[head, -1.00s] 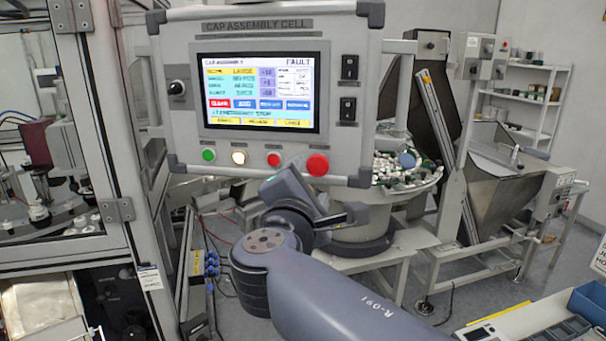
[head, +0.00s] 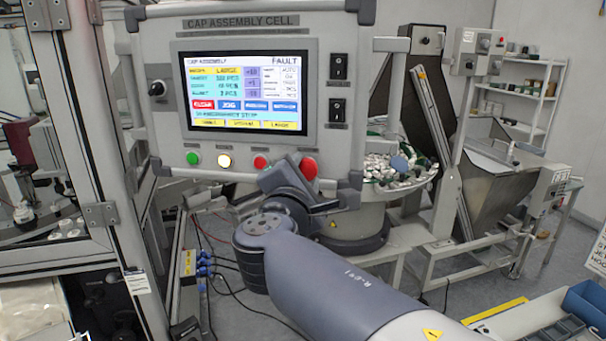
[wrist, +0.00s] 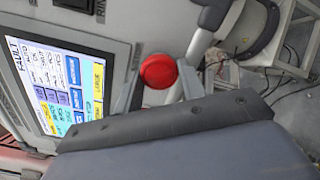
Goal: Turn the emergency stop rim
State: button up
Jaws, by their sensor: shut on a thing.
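The emergency stop is a round red knob (head: 308,168) at the lower right of the grey control panel. In the head view, my dark wrist reaches up to it and overlaps its lower left edge. In the wrist view, the red knob (wrist: 158,71) sits between the two fingers of my gripper (wrist: 158,85), which is shut on its rim. The far side of the rim and the exact finger contact are hidden. The panel screen (head: 248,92) reads FAULT.
A smaller red button (head: 260,162), a lit white button (head: 224,161) and a green button (head: 193,158) sit left of the knob. A parts bowl (head: 395,165) stands behind the panel at right.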

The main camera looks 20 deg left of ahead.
jog(key=shift+c, duration=0.9)
jog(key=shift+f+m+b, duration=0.15)
jog(key=shift+m+b, duration=0.15)
jog(key=shift+b, duration=0.35)
jog(key=shift+m+b, duration=3.5)
jog(key=shift+b, duration=1.65)
jog(key=shift+r, duration=0.3)
jog(key=o, duration=1)
